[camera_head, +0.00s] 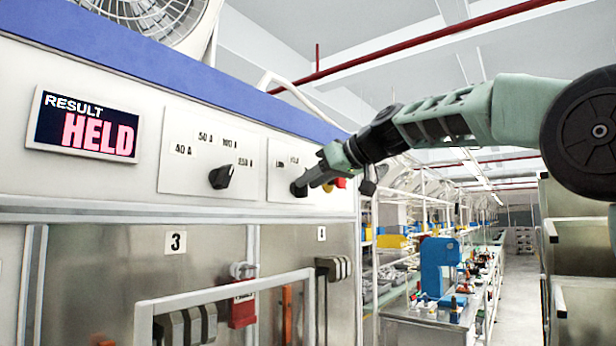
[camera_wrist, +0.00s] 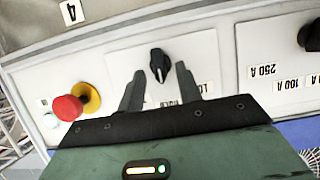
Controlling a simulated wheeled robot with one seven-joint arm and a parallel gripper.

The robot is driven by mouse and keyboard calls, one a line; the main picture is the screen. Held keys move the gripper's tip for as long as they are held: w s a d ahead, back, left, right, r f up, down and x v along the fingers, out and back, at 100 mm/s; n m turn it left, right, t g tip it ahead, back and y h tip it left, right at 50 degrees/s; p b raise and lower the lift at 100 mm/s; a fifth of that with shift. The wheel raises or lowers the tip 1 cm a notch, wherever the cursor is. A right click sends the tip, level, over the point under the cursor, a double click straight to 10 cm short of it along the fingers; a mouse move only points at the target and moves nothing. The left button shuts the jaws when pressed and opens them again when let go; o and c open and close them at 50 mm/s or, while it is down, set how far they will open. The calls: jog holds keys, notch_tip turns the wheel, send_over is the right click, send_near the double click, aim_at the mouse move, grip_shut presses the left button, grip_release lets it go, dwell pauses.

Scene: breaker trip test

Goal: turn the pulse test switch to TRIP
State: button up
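The pulse test switch, a black rotary knob (camera_wrist: 158,62), sits on a white panel plate in the wrist view, which is upside down. Its white pointer line points down the picture, toward partly hidden lettering between my fingers. It also shows in the head view (camera_head: 298,189), with partly covered lettering above it. My gripper (camera_wrist: 160,72) is open, its two dark fingers to either side of the knob with gaps visible. Whether the fingertips reach around the knob or stop short is unclear. In the head view my gripper (camera_head: 308,183) is at the panel beside the knob.
A display (camera_head: 86,125) reads RESULT HELD. Another black selector (camera_head: 222,176) has ampere labels. A metal rail (camera_head: 220,288) fronts the breakers below. An aisle opens at right.

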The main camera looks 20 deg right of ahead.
jog(key=shift+x, duration=0.85)
jog(key=shift+c, duration=0.3)
grip_shut()
jog(key=shift+m+y, duration=0.3)
jog(key=shift+w+d+f+m+g+y+b, duration=0.1)
jog(key=shift+m+g+y+b, duration=0.15)
jog(key=shift+m+y, duration=0.5)
jog(key=shift+w+d+m+g+y+b, duration=0.1)
jog(key=shift+d+m+g+y+b, duration=0.15)
jog(key=shift+m, duration=0.85)
jog(key=shift+m+g+y+b, duration=0.15)
jog(key=shift+m+g+y, duration=0.15)
jog(key=shift+m+y, duration=0.5)
jog(key=shift+m, duration=0.25)
